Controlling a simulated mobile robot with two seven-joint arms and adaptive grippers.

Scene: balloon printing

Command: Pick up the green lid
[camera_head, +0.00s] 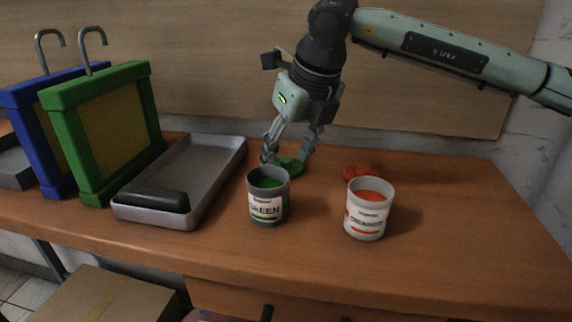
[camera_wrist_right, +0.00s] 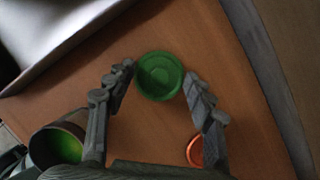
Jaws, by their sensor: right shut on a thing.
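The round green lid (camera_head: 291,165) lies on the wooden table behind the open grey can labelled GREEN (camera_head: 266,208). My right gripper (camera_head: 290,160) is down at the lid, with its fingers on either side of it. In the right wrist view the green lid (camera_wrist_right: 160,76) sits between the fingertips of my right gripper (camera_wrist_right: 160,82), which is shut on it. I cannot tell whether the lid is clear of the table. My left gripper is not in view.
A white can of orange paint (camera_head: 368,222) stands to the right, with an orange lid (camera_head: 361,173) behind it. Green (camera_head: 80,186) and blue (camera_head: 62,188) frames stand farther left. The table's right side is clear.

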